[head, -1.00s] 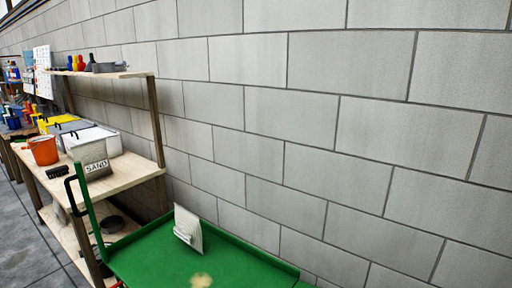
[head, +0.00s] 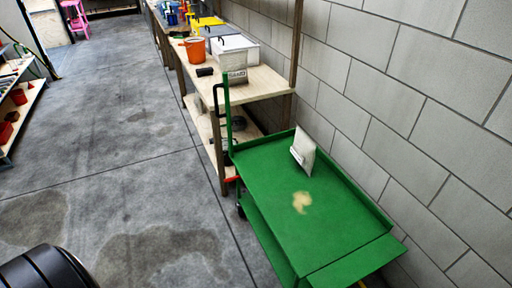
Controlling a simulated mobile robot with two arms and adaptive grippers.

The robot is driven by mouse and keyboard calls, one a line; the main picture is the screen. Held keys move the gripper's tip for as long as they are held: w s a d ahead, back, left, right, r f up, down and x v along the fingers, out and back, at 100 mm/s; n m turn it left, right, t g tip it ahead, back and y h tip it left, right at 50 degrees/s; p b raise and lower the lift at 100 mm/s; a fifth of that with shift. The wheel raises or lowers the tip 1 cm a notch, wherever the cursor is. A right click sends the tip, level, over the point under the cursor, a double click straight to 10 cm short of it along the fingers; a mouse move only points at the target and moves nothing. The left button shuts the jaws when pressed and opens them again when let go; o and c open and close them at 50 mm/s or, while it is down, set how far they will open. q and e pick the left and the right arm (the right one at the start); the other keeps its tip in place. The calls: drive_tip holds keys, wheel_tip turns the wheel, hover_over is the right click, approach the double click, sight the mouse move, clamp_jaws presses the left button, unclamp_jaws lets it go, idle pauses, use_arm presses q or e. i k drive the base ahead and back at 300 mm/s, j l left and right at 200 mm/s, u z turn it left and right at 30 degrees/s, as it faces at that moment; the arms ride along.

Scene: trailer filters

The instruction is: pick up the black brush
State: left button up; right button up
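The black brush (head: 205,72) is a small dark block lying on the wooden workbench top (head: 262,84), near its front edge. Neither of my grippers shows in the head view.
A green cart (head: 320,225) stands at the near end of the bench, with a pale packet (head: 303,152) and a sandy patch on it. Its upright handle rises by the bench corner. The concrete floor (head: 110,170) left of the bench is open. A shelf (head: 22,98) stands far left.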

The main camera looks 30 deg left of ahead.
sight(209, 69)
drive_tip(key=u, duration=1.35)
